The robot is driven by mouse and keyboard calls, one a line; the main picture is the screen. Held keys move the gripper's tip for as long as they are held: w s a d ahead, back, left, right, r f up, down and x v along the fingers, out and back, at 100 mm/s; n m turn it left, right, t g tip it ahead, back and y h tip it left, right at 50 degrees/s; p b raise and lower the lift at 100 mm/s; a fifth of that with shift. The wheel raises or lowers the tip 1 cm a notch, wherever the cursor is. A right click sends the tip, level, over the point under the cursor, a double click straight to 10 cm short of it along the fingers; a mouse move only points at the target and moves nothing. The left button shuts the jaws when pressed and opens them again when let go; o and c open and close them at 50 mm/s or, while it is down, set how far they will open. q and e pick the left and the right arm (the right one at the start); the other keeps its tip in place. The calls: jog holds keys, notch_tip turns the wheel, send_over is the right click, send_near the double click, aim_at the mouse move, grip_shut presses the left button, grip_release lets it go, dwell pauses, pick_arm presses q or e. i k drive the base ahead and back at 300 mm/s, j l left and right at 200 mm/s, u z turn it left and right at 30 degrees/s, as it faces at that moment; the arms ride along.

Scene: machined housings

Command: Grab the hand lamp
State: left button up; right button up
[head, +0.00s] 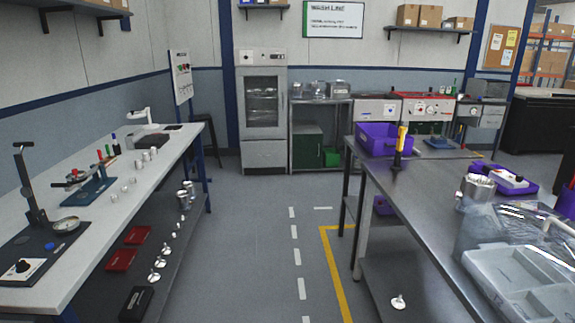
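An upright yellow and black tool (401,146), which looks like the hand lamp, stands on the steel table (428,205) at the right. It is near the table's far left corner, just in front of a purple bin (372,141). Its yellow part is on top and its dark part is below. It is small in the head view, so I cannot be sure of its details. Neither of my grippers shows in this view.
A white workbench (165,155) with instruments runs along the left. The grey floor aisle (258,245) between them is clear.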

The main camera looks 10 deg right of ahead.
aim_at(401, 132)
jog(key=i+z, duration=0.25)
jog(key=i, duration=0.35)
jog(key=i+j+z, duration=0.15)
jog(key=i+z, duration=0.15)
jog(key=i, duration=0.3)
